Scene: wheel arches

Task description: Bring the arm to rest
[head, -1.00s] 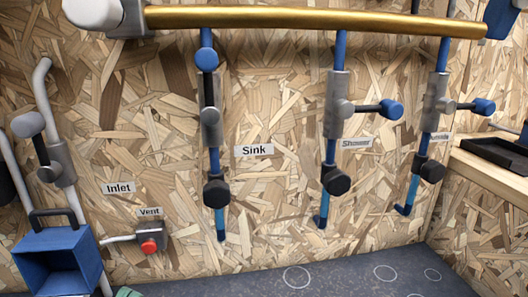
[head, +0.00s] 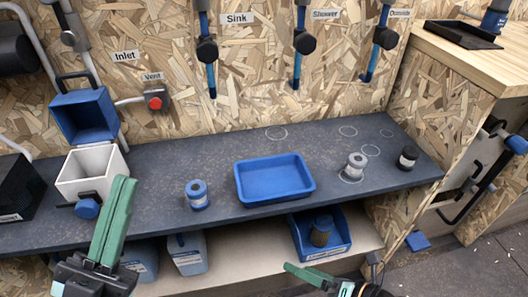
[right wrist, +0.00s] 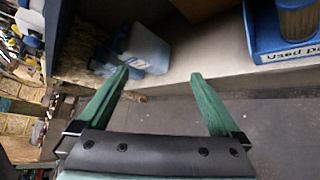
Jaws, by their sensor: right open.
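My right gripper (right wrist: 161,76) is open in the right wrist view, its two green fingers wide apart with nothing between them. Its fingers point toward the low shelf. In the head view the same right gripper (head: 304,274) shows only partly at the bottom edge, in front of the lower shelf. My left gripper (head: 124,184) stands at the lower left of the head view, green fingers pointing up, in front of the dark counter. Its fingers overlap from this side, so its opening is unclear. I see nothing held in it.
The dark counter (head: 345,194) carries a blue tray (head: 275,196), a blue-capped cylinder (head: 197,195), a grey fitting (head: 354,166), a black fitting (head: 407,158) and a white box with a raised blue lid (head: 85,115). Below stand jugs (head: 187,254) and a blue bin (head: 338,245).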

